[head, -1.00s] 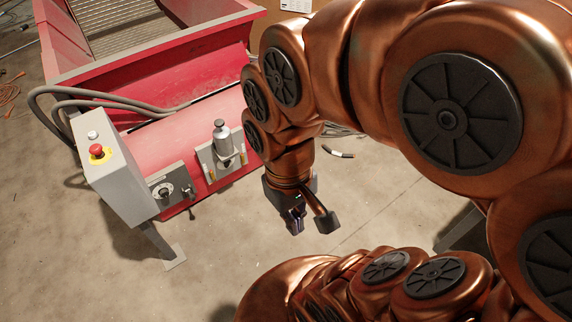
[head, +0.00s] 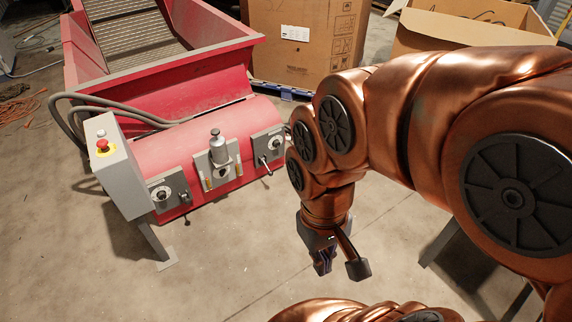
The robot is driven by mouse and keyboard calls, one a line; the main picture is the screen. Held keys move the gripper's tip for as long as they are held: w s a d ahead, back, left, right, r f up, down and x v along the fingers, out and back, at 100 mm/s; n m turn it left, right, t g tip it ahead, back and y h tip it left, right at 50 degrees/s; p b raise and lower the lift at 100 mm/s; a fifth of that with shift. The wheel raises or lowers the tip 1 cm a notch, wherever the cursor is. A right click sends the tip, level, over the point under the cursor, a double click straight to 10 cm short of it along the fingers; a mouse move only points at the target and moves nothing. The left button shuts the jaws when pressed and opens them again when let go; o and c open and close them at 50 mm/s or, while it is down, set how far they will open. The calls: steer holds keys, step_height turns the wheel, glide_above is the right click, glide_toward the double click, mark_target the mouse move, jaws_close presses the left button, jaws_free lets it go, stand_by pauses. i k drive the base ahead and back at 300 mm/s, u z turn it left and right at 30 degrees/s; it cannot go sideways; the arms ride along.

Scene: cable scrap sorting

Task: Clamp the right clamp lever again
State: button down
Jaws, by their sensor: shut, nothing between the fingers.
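The right clamp (head: 272,142) is a round fitting on a grey plate at the right end of the red machine cover. Its dark lever (head: 266,167) points down and out from the plate; whether it is clamped I cannot tell. A similar left clamp (head: 161,194) sits at the left end, with its lever (head: 186,208) pointing down. My gripper (head: 322,266) is shut and empty. It points down in front of the machine, to the right of and below the right lever in the picture, apart from it.
A grey control box (head: 119,168) with a red button stands at the left. A metal cylinder fitting (head: 218,148) sits between the clamps. Cardboard boxes (head: 305,45) stand behind. The concrete floor (head: 225,265) in front is clear.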

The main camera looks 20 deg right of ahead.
mark_target(270, 173)
steer(key=z, duration=0.75)
steer(key=i, duration=1.65)
steer(key=u, duration=0.85)
steer(key=i, duration=0.55)
steer(key=u, duration=0.35)
